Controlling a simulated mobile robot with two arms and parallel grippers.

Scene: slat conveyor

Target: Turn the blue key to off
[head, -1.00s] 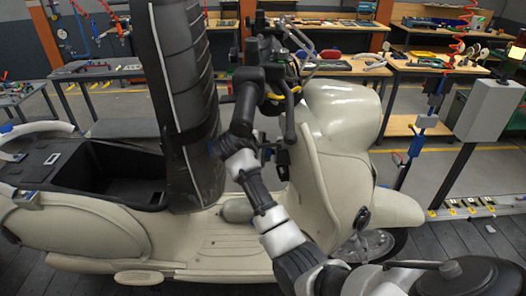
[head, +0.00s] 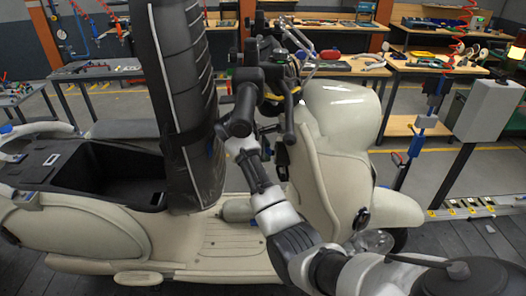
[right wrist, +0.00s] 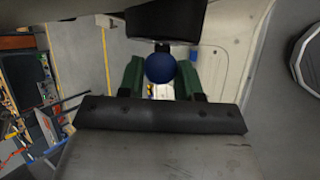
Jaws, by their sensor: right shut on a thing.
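The blue key (right wrist: 160,68) has a round, ball-like head and shows in the right wrist view. It sits between the green finger pads of my right gripper (right wrist: 160,82), which is shut on it. A dark block is just beyond the key; the key's shaft and slot are hidden. In the head view my right arm reaches to the cream scooter (head: 335,165), below its handlebar and behind its front shield. The key and the fingertips cannot be made out there. My left gripper is not in view.
A tall black padded seat (head: 185,100) stands upright left of my right wrist. An open black storage bin (head: 120,175) lies beside it. The dark handlebar is close above my wrist. A grey box on a post (head: 490,110) stands at the right; workbenches are behind.

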